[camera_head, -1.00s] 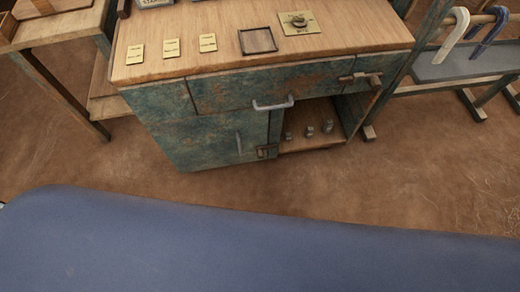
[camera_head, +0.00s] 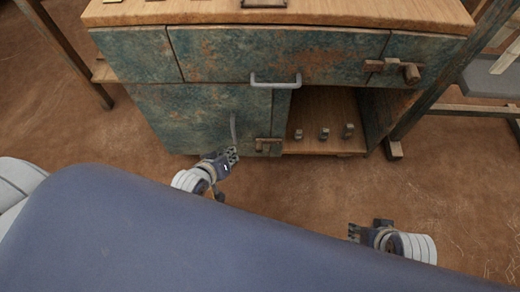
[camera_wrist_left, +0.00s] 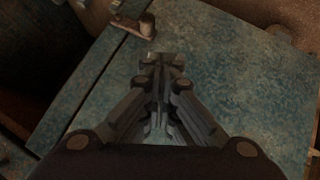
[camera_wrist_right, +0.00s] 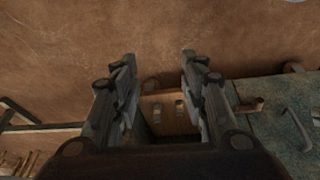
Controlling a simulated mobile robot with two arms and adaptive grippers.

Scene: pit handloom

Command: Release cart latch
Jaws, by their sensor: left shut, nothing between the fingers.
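The worn teal cart (camera_head: 205,112) stands ahead with its left door shut. A small brown latch (camera_head: 265,145) sits at the door's lower right edge, beside the open compartment. It also shows in the left wrist view (camera_wrist_left: 142,25), just past the fingertips. My left gripper (camera_head: 232,155) is shut and empty, left of this latch and apart from it in the head view. A second wooden latch with a round knob (camera_head: 392,69) is on the upper right of the drawer front. My right gripper (camera_wrist_right: 159,60) is open and empty, low over the floor to the right.
A wooden frame (camera_head: 440,85) stands at right. Bare floor lies in front.

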